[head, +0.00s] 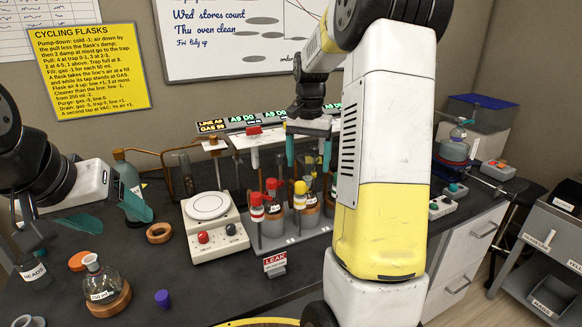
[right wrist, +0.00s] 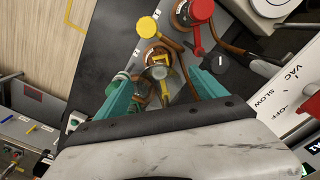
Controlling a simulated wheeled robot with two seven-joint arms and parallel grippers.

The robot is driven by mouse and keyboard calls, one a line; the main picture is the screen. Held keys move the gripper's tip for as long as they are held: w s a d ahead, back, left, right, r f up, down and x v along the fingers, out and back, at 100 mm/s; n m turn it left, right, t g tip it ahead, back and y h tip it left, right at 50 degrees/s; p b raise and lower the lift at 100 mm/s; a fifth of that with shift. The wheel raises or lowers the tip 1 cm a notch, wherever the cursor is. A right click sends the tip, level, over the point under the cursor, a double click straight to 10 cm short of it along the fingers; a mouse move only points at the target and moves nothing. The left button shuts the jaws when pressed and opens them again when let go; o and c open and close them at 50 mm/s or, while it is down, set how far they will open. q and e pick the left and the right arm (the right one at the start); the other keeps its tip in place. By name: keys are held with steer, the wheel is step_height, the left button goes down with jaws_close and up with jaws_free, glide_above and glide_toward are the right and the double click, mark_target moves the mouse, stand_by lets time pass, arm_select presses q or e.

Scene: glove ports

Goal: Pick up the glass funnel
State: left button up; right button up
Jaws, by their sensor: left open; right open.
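My right gripper (head: 308,158) is open above the rack of capped vessels, its teal fingers pointing down. In the right wrist view, my right gripper (right wrist: 162,82) has its fingers apart on either side of a small clear glass piece, which may be the glass funnel (right wrist: 156,71). A yellow part shows beside that piece. I cannot tell whether the fingers touch it. In the head view the piece is small and partly hidden among the vessels, so its shape is unclear. My left gripper (head: 104,214) is open and empty above the left of the bench.
Vessels with red caps (head: 256,199) and a yellow cap (head: 300,187) crowd the rack. A hotplate stirrer (head: 209,207) stands left of it. A round flask (head: 98,284) sits on a cork ring at front left. A red LEAK sign (head: 275,263) stands before the rack.

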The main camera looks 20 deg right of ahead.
steer(key=shift+r, duration=0.1)
steer(key=c, duration=1.6)
